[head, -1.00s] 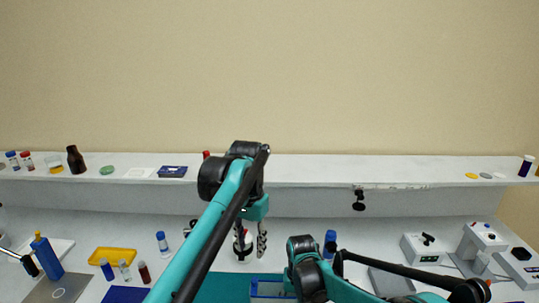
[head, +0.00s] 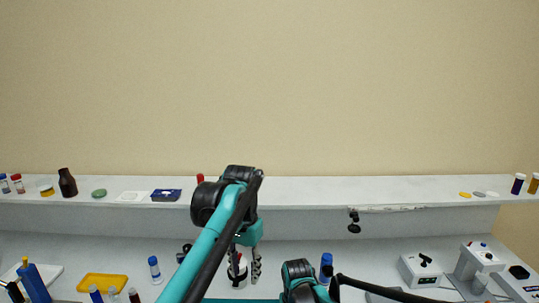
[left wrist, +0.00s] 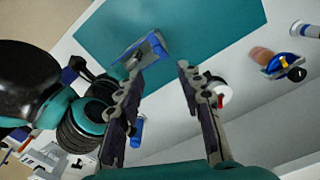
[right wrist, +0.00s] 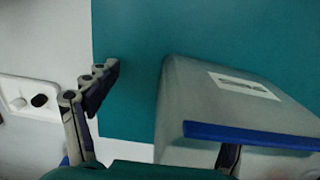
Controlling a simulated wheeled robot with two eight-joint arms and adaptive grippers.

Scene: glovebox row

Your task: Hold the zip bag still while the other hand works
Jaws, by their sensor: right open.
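The zip bag (right wrist: 225,105) is a translucent grey pouch with a white label and a blue strip along its near edge, above the teal mat (right wrist: 130,30) in the right wrist view. My right gripper (right wrist: 168,112) is open; one finger is left of the bag, and the other is partly hidden behind its blue edge. I cannot tell whether they touch. In the left wrist view, a small grey-and-blue piece, likely the bag (left wrist: 152,47), lies by one fingertip of my left gripper (left wrist: 159,64). The left jaws are apart, with nothing clearly between them. The left gripper also shows in the head view (head: 246,266).
A white round container (left wrist: 219,92) stands close behind a left finger. A blue bottle (head: 326,268) and white instruments (head: 420,270) are to the right. A yellow tray (head: 102,283) and a blue-capped vial (head: 154,269) are to the left. A shelf (head: 290,188) runs behind.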

